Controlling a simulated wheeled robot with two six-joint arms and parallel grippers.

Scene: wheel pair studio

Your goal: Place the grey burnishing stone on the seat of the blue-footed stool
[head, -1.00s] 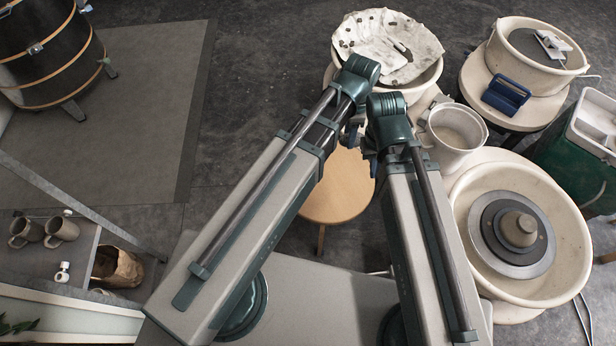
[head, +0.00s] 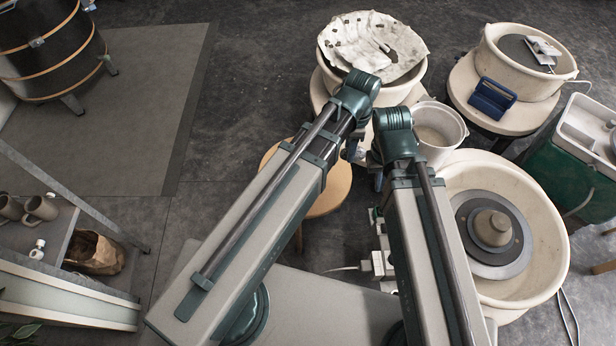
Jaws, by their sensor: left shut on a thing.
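A round wooden stool seat (head: 328,196) shows behind and between my forearms, partly covered by them. Its feet are mostly hidden, so I cannot see their colour. My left gripper (head: 354,148) is over the far right part of this seat in the picture, mostly hidden by its own wrist. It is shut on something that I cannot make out. I see no grey burnishing stone in the open. My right gripper (head: 374,178) is beside it, just right of the seat; its jaws are too hidden to read.
A cream basin with a draped cloth (head: 372,44) stands beyond the grippers. A cream bucket (head: 438,134) and a potter's wheel (head: 537,200) are at right, with a second wheel (head: 486,42) and a blue item (head: 492,98) behind. A shelf with mugs (head: 40,208) is at left. Floor (head: 240,110) is clear at centre left.

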